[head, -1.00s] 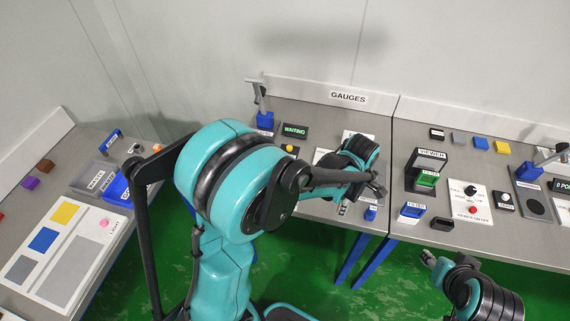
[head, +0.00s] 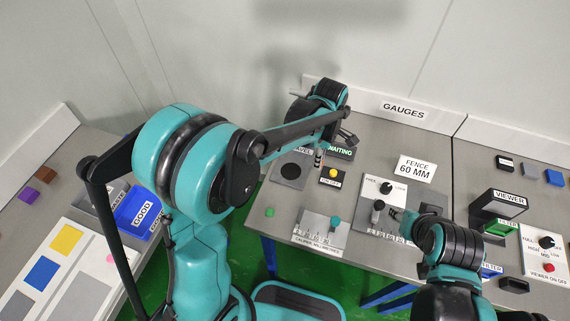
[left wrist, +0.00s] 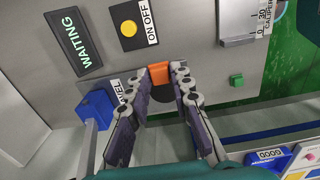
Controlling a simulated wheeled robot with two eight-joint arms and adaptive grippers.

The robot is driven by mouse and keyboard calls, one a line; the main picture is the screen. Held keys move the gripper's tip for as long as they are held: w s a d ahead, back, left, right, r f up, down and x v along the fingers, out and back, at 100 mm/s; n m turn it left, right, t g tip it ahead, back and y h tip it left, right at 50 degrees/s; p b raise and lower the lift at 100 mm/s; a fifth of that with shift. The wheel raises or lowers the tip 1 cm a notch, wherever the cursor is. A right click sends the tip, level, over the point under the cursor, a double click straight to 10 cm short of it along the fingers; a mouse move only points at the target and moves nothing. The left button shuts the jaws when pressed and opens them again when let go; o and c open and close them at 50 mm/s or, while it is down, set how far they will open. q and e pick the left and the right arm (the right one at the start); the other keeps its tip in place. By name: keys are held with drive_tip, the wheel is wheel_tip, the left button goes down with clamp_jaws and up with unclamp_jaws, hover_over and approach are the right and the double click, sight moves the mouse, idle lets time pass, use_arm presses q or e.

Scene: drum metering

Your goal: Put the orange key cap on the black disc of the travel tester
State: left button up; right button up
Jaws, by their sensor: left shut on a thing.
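The orange key cap (left wrist: 159,72) is held between the fingertips of my left gripper (left wrist: 163,80), which is shut on it. I cannot make the cap out clearly in the head view. The travel tester's plate with its black disc (head: 291,171) lies at the left of the gauges table. In the left wrist view the disc (left wrist: 164,98) is partly hidden between the fingers, close to the cap; I cannot tell the height gap. In the head view my left gripper (head: 320,157) hangs right of the disc. My right gripper (head: 396,214) is near a grey knob; its opening is unclear.
A WAITING display (left wrist: 74,42) and a yellow button (left wrist: 128,28) lie beside the tester. The tester's blue block (left wrist: 95,108) stands close to the fingers. A green cube (head: 270,212) and a caliper plate (head: 318,230) lie nearer the front edge.

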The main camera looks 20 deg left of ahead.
use_arm(q)
drive_tip(key=b, duration=0.2)
hover_over(291, 171)
wheel_tip(291, 171, down, 6)
drive_tip(key=shift+r, duration=0.2)
drive_tip(key=shift+f+b, duration=0.75)
drive_tip(key=shift+f, duration=1.25)
drive_tip(key=o, duration=0.7)
drive_tip(key=shift+f, duration=0.1)
